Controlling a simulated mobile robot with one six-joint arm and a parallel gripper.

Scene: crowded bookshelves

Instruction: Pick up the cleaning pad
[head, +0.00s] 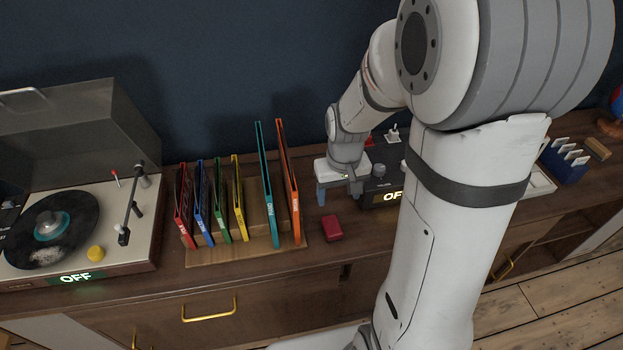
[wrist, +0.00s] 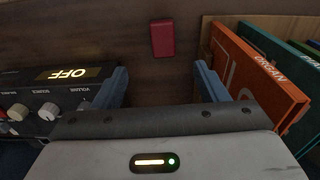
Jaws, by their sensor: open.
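A small red block, which looks like the cleaning pad (head: 332,228), lies on the wooden cabinet top, right of the record rack. In the wrist view the cleaning pad (wrist: 163,38) is at the top centre, beyond the fingertips and roughly between their lines. My gripper (head: 339,198) is behind the pad in the head view, over the gap between the rack and the amplifier. In the wrist view my gripper (wrist: 161,80) is open with its blue fingers apart and nothing between them.
The orange record sleeve (head: 288,185) in the wooden rack (head: 205,252) stands close on one side. The black amplifier (wrist: 45,105) with an OFF display is close on the other. A turntable (head: 85,215) is at left. The cabinet top in front of the pad is clear.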

